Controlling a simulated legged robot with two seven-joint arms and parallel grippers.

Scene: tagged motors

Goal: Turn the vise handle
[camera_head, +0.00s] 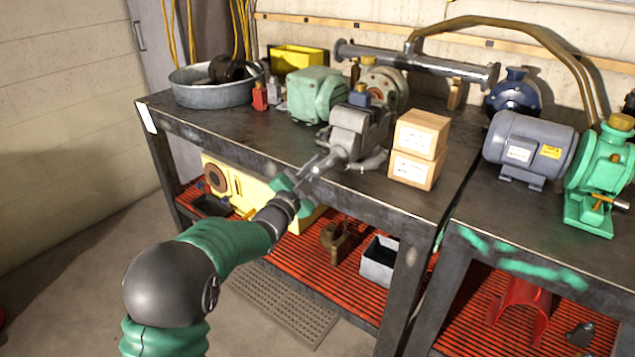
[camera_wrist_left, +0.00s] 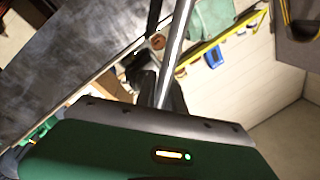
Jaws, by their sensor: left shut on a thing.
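The grey vise (camera_head: 352,132) is mounted at the front edge of the left workbench, with its screw end towards me. My left gripper (camera_head: 305,178) is at the front of the vise, just off the bench edge, and is shut on the vise handle. In the left wrist view the handle (camera_wrist_left: 179,45) is a shiny metal bar rising from between the dark fingers (camera_wrist_left: 165,95). The fingers partly hide the handle's lower part. My right gripper is in neither view.
Two cardboard boxes (camera_head: 418,148) are stacked right of the vise. A green motor part (camera_head: 316,94) and a metal basin (camera_head: 212,86) stand to the left. A grey motor (camera_head: 528,145) sits on the right bench. The red lower shelf (camera_head: 325,285) holds parts.

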